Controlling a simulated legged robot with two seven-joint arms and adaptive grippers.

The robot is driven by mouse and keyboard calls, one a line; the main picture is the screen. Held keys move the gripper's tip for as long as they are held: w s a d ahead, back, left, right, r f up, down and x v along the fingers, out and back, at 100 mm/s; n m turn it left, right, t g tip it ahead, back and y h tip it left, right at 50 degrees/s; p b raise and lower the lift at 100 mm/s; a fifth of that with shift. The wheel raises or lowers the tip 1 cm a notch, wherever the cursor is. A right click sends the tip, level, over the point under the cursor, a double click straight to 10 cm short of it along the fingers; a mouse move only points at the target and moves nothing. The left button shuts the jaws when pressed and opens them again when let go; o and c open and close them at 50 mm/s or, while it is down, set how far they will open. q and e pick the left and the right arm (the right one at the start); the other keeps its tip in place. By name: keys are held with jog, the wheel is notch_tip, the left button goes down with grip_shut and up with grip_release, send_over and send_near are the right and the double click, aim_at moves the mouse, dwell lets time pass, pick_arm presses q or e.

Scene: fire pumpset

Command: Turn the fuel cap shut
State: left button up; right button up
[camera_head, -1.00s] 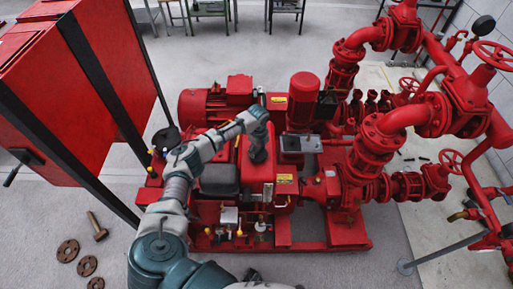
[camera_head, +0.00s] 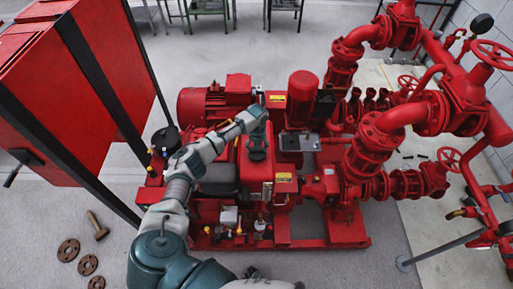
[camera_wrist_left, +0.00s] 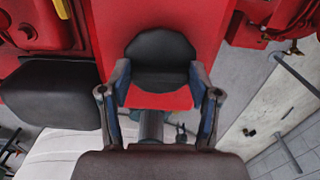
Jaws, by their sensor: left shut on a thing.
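The fuel cap (camera_wrist_left: 160,50) is a black round cap on top of the red tank (camera_wrist_left: 105,20), seen in the left wrist view. My left gripper (camera_wrist_left: 160,84) has its two fingers at opposite sides of the cap and is shut on it. In the head view my left gripper (camera_head: 257,148) points down onto the red engine unit, and the cap is largely hidden beneath it. Whether the cap sits fully tight cannot be seen. My right gripper is not in view.
Red pipes and valves (camera_head: 400,115) stand to the right. A red motor (camera_head: 303,90) rises right of the gripper. A red cabinet (camera_head: 55,95) is at the left. Loose rusty flanges (camera_head: 68,250) lie on the floor.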

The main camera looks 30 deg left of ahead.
aim_at(258, 150)
pick_arm(q)
jog(key=shift+d+r+m, duration=0.1)
jog(key=shift+d+m, duration=0.05)
jog(key=shift+m, duration=0.25)
jog(key=o, duration=1)
jog(key=shift+o, duration=0.7)
jog(key=shift+s+d, duration=0.1)
notch_tip(258, 150, up, 12)
